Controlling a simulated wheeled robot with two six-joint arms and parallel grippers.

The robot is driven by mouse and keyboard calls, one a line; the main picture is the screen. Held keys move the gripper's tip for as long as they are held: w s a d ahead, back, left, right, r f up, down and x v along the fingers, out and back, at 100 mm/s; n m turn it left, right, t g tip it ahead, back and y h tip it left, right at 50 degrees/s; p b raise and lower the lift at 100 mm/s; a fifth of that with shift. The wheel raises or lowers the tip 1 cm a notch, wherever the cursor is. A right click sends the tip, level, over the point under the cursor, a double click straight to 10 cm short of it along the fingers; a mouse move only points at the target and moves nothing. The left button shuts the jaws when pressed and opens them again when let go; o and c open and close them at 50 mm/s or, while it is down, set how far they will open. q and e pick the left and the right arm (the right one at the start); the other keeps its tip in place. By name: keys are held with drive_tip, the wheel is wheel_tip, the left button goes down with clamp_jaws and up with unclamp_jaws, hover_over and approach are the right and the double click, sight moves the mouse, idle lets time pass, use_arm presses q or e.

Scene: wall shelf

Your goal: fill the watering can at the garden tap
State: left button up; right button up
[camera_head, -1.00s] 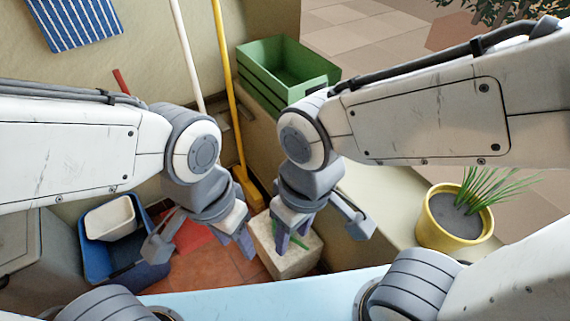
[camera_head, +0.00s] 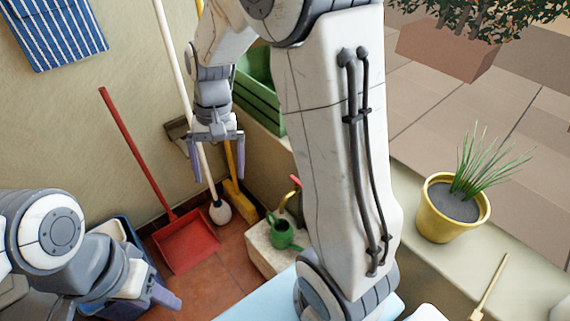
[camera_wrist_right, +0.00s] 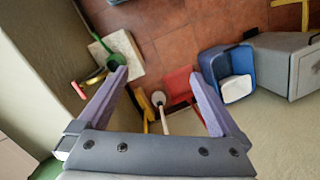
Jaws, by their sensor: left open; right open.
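The small green watering can (camera_head: 283,234) stands on a pale stone block (camera_head: 262,252) in the head view, beside my right arm. Part of it also shows in the right wrist view (camera_wrist_right: 115,62), near one fingertip. A tap with a red handle (camera_head: 295,181) and a brass-coloured spout is above the can, partly hidden by my right arm. The red handle shows at the left in the wrist view (camera_wrist_right: 78,90). My right gripper (camera_head: 215,176) is open and empty, up and left of the can. My left gripper (camera_head: 163,297) is open at the lower left, its fingers partly visible.
A red dustpan (camera_head: 186,243), white-handled mop (camera_head: 219,211) and yellow broom (camera_head: 237,198) stand left of the block. A blue bin (camera_wrist_right: 228,62) is near a grey cabinet (camera_wrist_right: 285,65). A green crate (camera_head: 258,92) and yellow plant pot (camera_head: 450,215) sit on the ledge.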

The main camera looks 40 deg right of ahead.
drive_tip(key=w+d+f+m+y, duration=0.1)
drive_tip(key=d+f+m, duration=0.3)
drive_tip(key=d, duration=0.6)
drive_tip(key=w+d+f+m+y+b, duration=0.1)
drive_tip(key=d+f+m, duration=0.3)
drive_tip(key=d, duration=0.5)
drive_tip(key=w+d+f+m+y, duration=0.1)
drive_tip(key=d+f+m, duration=0.3)
drive_tip(key=d, duration=0.6)
drive_tip(key=shift+t, duration=0.4)
drive_tip(key=b+x, duration=0.2)
drive_tip(key=x, duration=0.7)
drive_tip(key=shift+s+a+f, duration=0.15)
drive_tip(key=shift+a+f, duration=0.1)
